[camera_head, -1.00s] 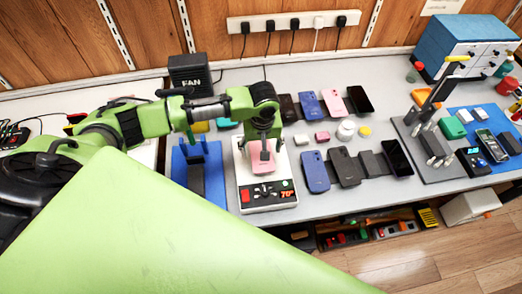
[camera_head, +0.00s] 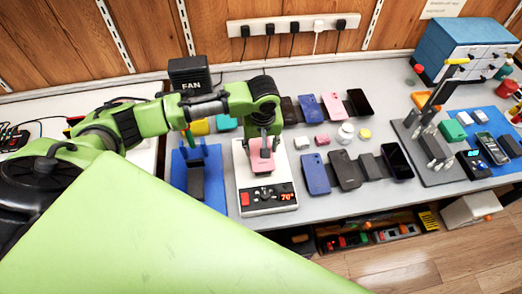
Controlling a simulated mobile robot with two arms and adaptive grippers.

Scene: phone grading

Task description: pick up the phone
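The pink phone (camera_head: 262,162) lies on the white heating plate (camera_head: 284,168), which has a red readout at its front. My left gripper (camera_head: 263,141) points down at the far part of this phone, with its dark fingers partly seen. I cannot tell whether the fingers touch the phone or stand just above it, nor whether they are open or shut. My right gripper is not in view.
Several phones lie in two rows to the right, including a blue one (camera_head: 315,174). A blue holder (camera_head: 212,182) stands left of the plate. A black FAN box (camera_head: 189,75) stands behind. A grey stand (camera_head: 445,168) is at right.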

